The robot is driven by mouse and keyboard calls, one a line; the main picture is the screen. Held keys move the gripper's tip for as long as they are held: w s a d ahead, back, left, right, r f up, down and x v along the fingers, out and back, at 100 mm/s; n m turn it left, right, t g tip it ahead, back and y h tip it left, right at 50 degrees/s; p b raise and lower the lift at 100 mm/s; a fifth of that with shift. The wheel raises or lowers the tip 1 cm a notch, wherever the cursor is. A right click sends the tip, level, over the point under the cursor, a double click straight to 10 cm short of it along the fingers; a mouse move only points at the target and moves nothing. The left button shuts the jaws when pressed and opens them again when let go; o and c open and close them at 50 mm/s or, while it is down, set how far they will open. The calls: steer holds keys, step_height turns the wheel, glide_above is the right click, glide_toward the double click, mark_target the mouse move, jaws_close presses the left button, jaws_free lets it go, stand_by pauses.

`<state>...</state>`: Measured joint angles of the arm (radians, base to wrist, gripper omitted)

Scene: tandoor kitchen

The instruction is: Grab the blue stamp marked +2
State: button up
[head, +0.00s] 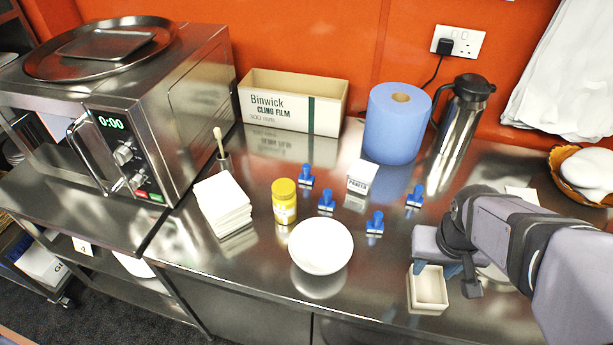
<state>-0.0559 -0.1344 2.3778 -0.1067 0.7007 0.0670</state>
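Several small blue stamps stand apart from each other on the steel counter. One stamp (306,175) is at the back left, beyond the yellow jar. A second stamp (327,202) is just right of the jar. A third stamp (375,222) is right of the white bowl. A fourth stamp (415,197) is farthest right. Their markings are too small to read, so I cannot tell which is +2. My gripper (446,277) points down at the right, over the far side of a small white square dish, apart from all stamps. Its finger opening is not clear.
A white bowl (320,246), yellow jar (284,201), small white labelled box (361,177) and napkin stack (222,203) stand around the stamps. Blue paper roll (393,125) and steel flask (461,130) are behind. The square dish (428,291) is near the front edge.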

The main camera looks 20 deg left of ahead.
steer(key=w+a+n+t, duration=0.1)
steer(key=w+a+t, duration=0.25)
steer(key=w, duration=0.85)
steer(key=n+t+y+b, duration=0.35)
steer(key=n+y, duration=0.35)
steer(key=y, duration=0.3)
glide_above(306, 167)
steer(key=s+d, duration=0.2)
steer(key=d, duration=0.1)
steer(key=f, duration=0.2)
steer(key=a+f+p, duration=0.1)
steer(key=f, duration=0.1)
steer(key=shift+f, duration=0.25)
steer(key=shift+w+f, duration=0.1)
steer(key=shift+f, duration=0.35)
steer(key=shift+p+x, duration=0.35)
steer(key=shift+x, duration=0.65)
steer(key=shift+w, duration=0.1)
steer(key=shift+p+x, duration=1.15)
steer(key=shift+x, duration=1.4)
